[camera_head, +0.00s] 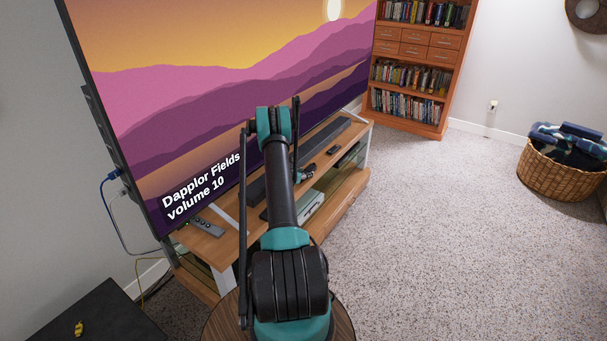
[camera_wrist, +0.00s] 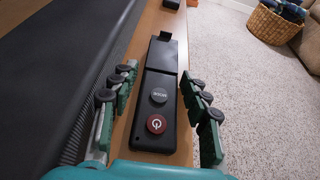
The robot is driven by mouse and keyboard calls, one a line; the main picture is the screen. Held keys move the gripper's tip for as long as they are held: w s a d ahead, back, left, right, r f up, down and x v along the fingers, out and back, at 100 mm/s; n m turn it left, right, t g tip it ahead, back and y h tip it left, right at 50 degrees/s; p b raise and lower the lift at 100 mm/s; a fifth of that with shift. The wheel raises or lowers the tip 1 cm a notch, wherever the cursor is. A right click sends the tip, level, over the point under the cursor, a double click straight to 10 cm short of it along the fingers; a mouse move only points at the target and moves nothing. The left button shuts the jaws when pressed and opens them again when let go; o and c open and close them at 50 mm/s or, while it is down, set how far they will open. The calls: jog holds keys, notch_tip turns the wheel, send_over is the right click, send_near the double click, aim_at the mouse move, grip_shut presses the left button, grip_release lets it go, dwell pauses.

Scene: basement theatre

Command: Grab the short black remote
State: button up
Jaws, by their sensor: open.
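A black remote (camera_wrist: 158,75) lies on the wooden TV stand (camera_head: 334,181) in the wrist view. It has a grey round button and a red power button at its near end. My gripper (camera_wrist: 160,88) is open, with its fingers on either side of the remote; I cannot tell whether they touch it. In the head view my gripper (camera_head: 309,172) is over the stand, and the remote there is mostly hidden by it and my arm. Another small black object (camera_head: 332,151) lies farther along the stand; its end shows at the top of the wrist view (camera_wrist: 172,4).
A large TV (camera_head: 225,85) and a dark soundbar (camera_head: 334,132) border the stand's back side. A longer grey remote (camera_head: 207,227) lies at its near end. A bookcase (camera_head: 415,65) stands behind. Carpet to the right is clear up to a wicker basket (camera_head: 560,171).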

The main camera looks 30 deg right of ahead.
jog(key=c, duration=0.9)
jog(key=shift+r, duration=0.1)
jog(key=shift+c, duration=0.2)
